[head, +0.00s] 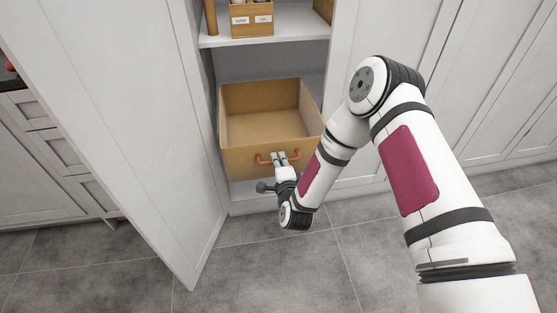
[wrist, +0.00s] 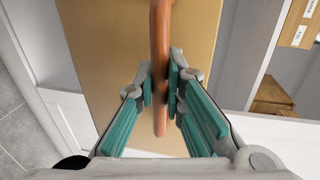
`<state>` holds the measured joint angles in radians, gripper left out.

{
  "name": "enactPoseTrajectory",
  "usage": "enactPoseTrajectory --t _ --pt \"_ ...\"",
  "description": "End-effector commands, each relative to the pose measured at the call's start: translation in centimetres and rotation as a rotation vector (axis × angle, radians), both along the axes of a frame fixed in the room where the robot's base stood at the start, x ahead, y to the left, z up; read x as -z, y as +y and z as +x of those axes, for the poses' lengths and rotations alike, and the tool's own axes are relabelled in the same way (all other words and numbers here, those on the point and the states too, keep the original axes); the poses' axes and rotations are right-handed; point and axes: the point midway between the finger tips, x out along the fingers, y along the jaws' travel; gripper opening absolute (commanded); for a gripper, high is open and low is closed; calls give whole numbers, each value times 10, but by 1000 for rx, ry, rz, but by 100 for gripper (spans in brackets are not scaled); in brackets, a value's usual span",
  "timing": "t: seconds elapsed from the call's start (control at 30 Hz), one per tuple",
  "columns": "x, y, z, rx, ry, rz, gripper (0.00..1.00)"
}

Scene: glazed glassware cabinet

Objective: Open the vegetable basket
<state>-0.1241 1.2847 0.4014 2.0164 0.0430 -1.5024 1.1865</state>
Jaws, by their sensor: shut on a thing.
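The vegetable basket is a tan, open-topped box (head: 237,160) on the low level of the white cabinet. It looks empty inside, and its front stands near the cabinet's front edge. An orange-brown curved handle (head: 264,162) is fixed to its front face. My gripper (head: 279,157) is at the handle. In the wrist view, the green-padded fingers of my gripper (wrist: 160,88) are shut on the handle (wrist: 160,38), one on each side of it. The basket's tan front (wrist: 100,45) lies behind the fingers. The fingers hide part of the handle.
A white cabinet door (head: 135,130) stands open at the left. A shelf (head: 265,35) above the basket holds a small labelled wooden box (head: 251,18). Closed white doors (head: 490,80) line the right. The grey tiled floor (head: 270,265) in front is clear.

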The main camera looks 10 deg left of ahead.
Motion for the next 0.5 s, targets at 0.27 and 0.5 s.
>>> enactPoseTrajectory --t 0.27,0.5 --pt "1 0 0 0 2 -1 31" --pt "0 0 -1 0 1 0 31"
